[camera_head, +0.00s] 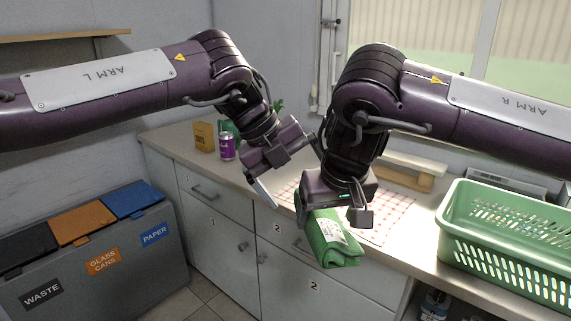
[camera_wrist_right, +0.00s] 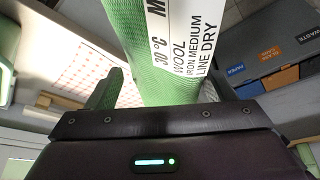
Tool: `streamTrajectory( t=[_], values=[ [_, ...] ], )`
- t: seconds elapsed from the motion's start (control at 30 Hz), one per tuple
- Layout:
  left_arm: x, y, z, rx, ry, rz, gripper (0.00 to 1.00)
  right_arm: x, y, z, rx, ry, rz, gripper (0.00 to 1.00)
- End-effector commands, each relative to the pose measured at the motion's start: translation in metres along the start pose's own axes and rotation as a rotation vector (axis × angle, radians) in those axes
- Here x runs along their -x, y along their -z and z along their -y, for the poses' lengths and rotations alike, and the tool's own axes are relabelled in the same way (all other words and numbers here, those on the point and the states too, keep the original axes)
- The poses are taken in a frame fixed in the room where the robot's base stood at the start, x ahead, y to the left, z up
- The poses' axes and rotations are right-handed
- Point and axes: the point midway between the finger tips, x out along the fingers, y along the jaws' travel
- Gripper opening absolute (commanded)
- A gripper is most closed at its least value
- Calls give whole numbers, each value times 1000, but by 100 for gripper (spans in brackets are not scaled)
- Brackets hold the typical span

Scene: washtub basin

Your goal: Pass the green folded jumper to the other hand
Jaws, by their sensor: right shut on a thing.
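The green folded jumper (camera_head: 333,243), with a white care label, hangs in front of the worktop edge, in my right gripper (camera_head: 331,212). In the right wrist view the jumper (camera_wrist_right: 178,88) rises between the two dark fingers of the right gripper (camera_wrist_right: 163,90), and its label reads wool, 30 °C, line dry. My left gripper (camera_head: 291,172) is empty, up and to the left of the jumper and apart from it. Its fingers are spread wide. The right gripper's body hides the jumper's upper end in the head view.
A green perforated basket (camera_head: 510,240) stands at the right on the worktop (camera_head: 410,248). A red-checked cloth (camera_head: 378,215) lies behind the jumper. A purple can (camera_head: 227,147) and a yellow box (camera_head: 203,136) stand at the back left. Sorting bins (camera_head: 90,265) stand on the floor at left.

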Motion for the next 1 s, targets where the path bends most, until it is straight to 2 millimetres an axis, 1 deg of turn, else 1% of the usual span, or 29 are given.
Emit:
streamTrajectory(
  t=[0.03, 0.2, 0.4, 0.57, 0.83, 1.0],
  values=[
    [-12, 1, 0, 0, -2, -4, 100, 1, 0, 0, 0, 1, -2, 45],
    [-44, 1, 0, -1, -1, -3, 100, 1, 0, 0, 0, 1, -2, 45],
    [-68, 0, 0, 0, 0, -1, 100, 1, 0, 0, 0, 1, -2, 45],
    [-76, 0, 1, 0, 2, 0, 100, 1, 0, 0, 0, 1, -2, 45],
    [-76, 0, 1, 0, 2, 1, 100, 1, 0, 0, 0, 1, -2, 45],
    [-76, 0, 0, 1, 1, 0, 78, 1, 1, 0, -1, 0, -2, 45]
  ],
)
